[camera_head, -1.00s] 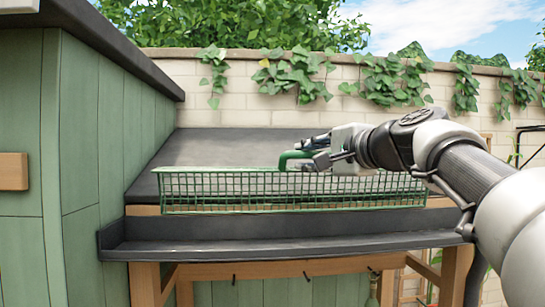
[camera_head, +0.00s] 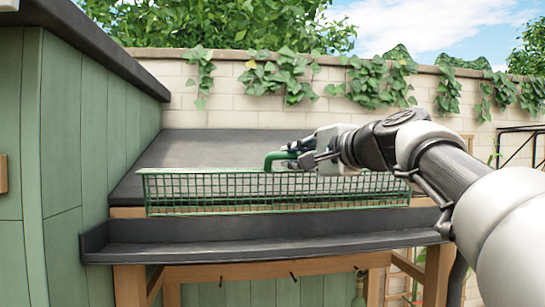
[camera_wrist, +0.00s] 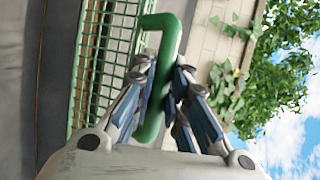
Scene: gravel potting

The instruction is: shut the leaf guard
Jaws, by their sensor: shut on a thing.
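The leaf guard (camera_head: 230,190) is a long green mesh panel. It stands raised at the lower edge of the dark sloping roof, above and behind the dark open gutter (camera_head: 200,254). Its mesh also shows at the left in the wrist view (camera_wrist: 100,60). A green bent handle (camera_head: 271,160) rises from its top edge. My gripper (camera_head: 290,160) reaches in from the right and is shut on this handle. In the wrist view the handle (camera_wrist: 168,35) passes between my fingers (camera_wrist: 166,80). The fingers hide part of the handle.
A green plank shed (camera_head: 60,170) with a dark roof edge stands close on the left. A pale block wall (camera_head: 240,105) with hanging ivy runs behind the roof. A wooden frame (camera_head: 130,285) with hooks is below the gutter.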

